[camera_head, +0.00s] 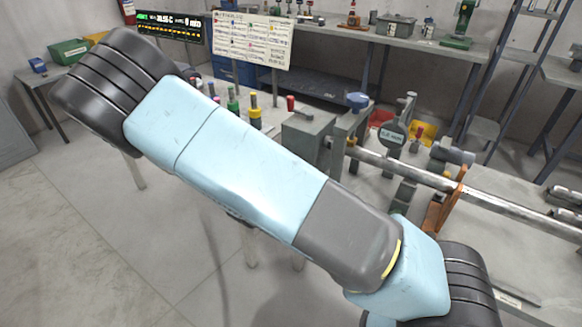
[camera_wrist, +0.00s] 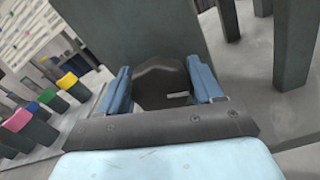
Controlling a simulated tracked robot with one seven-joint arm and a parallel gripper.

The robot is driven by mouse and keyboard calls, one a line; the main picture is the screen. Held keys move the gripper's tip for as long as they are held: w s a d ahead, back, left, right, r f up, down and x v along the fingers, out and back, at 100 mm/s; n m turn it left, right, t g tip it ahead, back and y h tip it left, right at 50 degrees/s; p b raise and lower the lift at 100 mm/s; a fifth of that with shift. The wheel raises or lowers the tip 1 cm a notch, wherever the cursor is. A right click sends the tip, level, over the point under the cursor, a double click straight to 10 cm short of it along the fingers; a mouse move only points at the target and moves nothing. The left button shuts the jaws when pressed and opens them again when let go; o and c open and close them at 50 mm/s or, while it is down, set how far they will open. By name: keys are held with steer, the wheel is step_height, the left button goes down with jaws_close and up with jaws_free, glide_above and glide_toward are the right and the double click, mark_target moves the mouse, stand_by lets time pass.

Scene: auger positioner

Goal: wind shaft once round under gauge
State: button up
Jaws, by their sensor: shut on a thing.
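A long silver shaft (camera_head: 410,173) runs from the grey headstock block (camera_head: 306,138) down to the right in the head view. A dark round gauge (camera_head: 391,138) stands at the shaft near its left end; its needle is too small to read. In the wrist view my gripper (camera_wrist: 163,80) has its two blue fingers on either side of a dark, rounded knob (camera_wrist: 158,92) and is shut on it. The knob bears a small pale mark and sits in front of a grey block face. In the head view my arm hides the gripper and the knob.
An orange bracket (camera_head: 444,200) stands at the shaft, right of the gauge. Several colour-capped posts (camera_wrist: 45,97) stand left of the gripper in the wrist view. A back bench (camera_head: 350,36) carries tools. The floor at lower left is clear.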

steer(key=m, duration=0.4)
steer(key=shift+s+d+m, duration=0.1)
steer(key=shift+m, duration=0.2)
steer(key=shift+s+d+f+m, duration=0.1)
steer(key=shift+f+m, duration=0.05)
steer(key=shift+m, duration=1.75)
steer(key=o, duration=1)
steer(key=v, duration=1.3)
steer(key=shift+s+a, duration=0.25)
steer(key=shift+a, duration=0.05)
steer(key=shift+d+f, duration=0.1)
